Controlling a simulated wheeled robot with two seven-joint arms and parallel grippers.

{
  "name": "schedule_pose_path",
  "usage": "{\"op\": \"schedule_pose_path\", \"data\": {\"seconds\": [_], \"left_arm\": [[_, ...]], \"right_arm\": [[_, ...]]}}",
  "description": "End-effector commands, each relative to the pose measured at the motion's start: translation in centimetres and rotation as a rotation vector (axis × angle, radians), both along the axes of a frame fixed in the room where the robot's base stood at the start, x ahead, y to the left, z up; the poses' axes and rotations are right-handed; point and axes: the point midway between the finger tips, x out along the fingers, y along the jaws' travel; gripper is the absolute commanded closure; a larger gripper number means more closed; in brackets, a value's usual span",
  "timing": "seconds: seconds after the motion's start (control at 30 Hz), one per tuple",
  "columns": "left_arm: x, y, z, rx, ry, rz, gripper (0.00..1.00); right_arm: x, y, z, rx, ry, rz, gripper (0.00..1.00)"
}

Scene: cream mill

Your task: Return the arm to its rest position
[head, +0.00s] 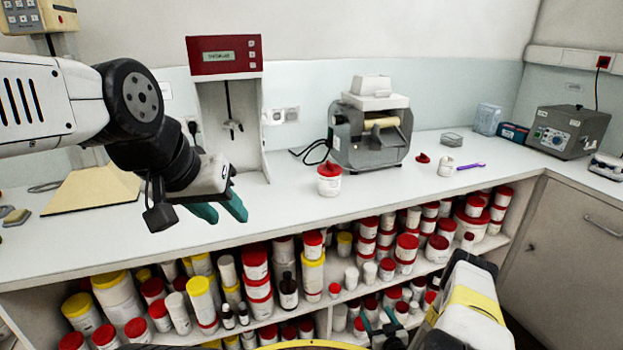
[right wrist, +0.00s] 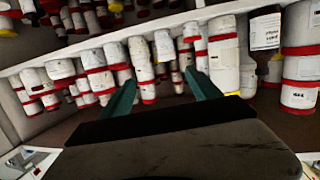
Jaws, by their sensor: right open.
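My left gripper (head: 226,215) hangs over the white counter at the left in the head view, its two teal fingers apart and nothing between them. My right gripper (head: 383,322) is low at the bottom right of centre, in front of the shelves below the counter, partly cut off by the frame edge. In the right wrist view its teal fingers (right wrist: 162,95) are wide apart and empty, pointing towards rows of jars. My right arm's yellow and white link shows beside it.
Shelves under the counter (head: 300,215) hold many red- and yellow-lidded jars (head: 255,262). On top stand a red-topped mixer (head: 224,55), a grey roller mill (head: 370,135), a red-lidded jar (head: 329,180), a small white jar (head: 446,166), a purple tool (head: 471,165) and a grey box device (head: 568,131).

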Motion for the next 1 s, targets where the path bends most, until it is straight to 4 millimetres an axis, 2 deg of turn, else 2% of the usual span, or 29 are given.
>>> {"op": "schedule_pose_path", "data": {"seconds": [0.27,0.37,0.53,0.7,0.83,1.0], "left_arm": [[0.0,0.0,0.0,0.000,0.000,0.000,0.62],[0.0,0.0,0.0,0.000,0.000,0.000,0.62],[0.0,0.0,0.0,0.000,0.000,0.000,0.62],[0.0,0.0,0.0,0.000,0.000,0.000,0.62],[0.0,0.0,0.0,0.000,0.000,0.000,0.62],[0.0,0.0,0.0,0.000,0.000,0.000,0.62]], "right_arm": [[5.0,-2.2,4.3,-0.064,0.065,0.026,0.28],[7.3,-3.2,6.9,-0.094,0.100,0.033,0.28],[11.6,-4.8,14.0,-0.156,0.183,0.035,0.28],[14.1,-5.5,22.3,-0.201,0.272,0.017,0.28],[14.5,-5.3,29.0,-0.218,0.335,-0.005,0.28],[13.0,-4.4,37.5,-0.220,0.412,-0.040,0.28]]}}
